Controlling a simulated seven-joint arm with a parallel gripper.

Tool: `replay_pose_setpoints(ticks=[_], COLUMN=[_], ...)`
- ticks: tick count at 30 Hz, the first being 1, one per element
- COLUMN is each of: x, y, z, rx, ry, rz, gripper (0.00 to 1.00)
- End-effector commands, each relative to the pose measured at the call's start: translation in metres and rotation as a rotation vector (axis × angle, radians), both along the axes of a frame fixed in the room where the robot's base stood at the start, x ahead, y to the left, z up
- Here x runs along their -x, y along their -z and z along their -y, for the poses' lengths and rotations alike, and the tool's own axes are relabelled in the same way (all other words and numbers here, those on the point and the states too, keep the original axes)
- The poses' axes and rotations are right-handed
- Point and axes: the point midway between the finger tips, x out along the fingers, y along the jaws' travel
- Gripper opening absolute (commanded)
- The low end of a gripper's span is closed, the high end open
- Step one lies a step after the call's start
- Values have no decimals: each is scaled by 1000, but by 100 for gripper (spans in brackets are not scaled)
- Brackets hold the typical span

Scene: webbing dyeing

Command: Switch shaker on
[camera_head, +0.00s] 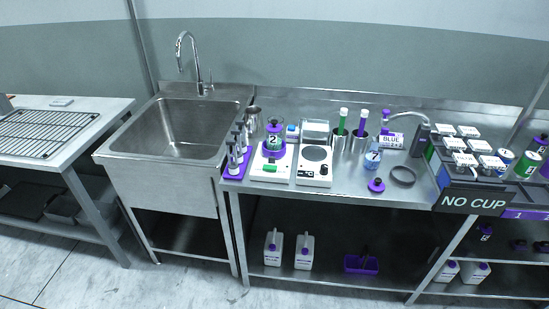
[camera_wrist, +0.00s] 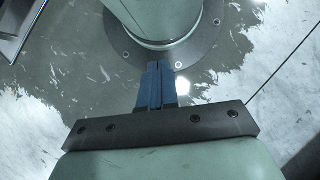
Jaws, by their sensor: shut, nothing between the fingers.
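A white benchtop unit (camera_head: 270,175) with a purple round platform stands at the left end of the steel table; it looks like the shaker. A beaker marked 2 (camera_head: 273,141) stands on its platform. A small green switch (camera_head: 269,168) sits on its front face; its on or off position is too small to tell. My gripper (camera_wrist: 155,67) shows only in the wrist view, with its blue fingers together and empty. It is over the floor, away from the unit, and it is not in the head view.
A white unit with a round grey plate (camera_head: 314,165) stands right beside the shaker. A purple rack with bottles (camera_head: 235,163) is close on its left. Metal cups (camera_head: 358,142) and a NO CUP box (camera_head: 474,201) stand further right. A sink (camera_head: 183,128) is at left.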

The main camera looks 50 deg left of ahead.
Motion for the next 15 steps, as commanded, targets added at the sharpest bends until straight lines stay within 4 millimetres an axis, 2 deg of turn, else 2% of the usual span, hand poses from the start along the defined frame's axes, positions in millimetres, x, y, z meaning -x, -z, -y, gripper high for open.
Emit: replay_pose_setpoints(ticks=[8,15], x=[-35,-73], y=[-15,-33], z=[-35,-75], rx=[-10,-29], ry=[-132,-243], rz=[68,148], gripper=[0,0])
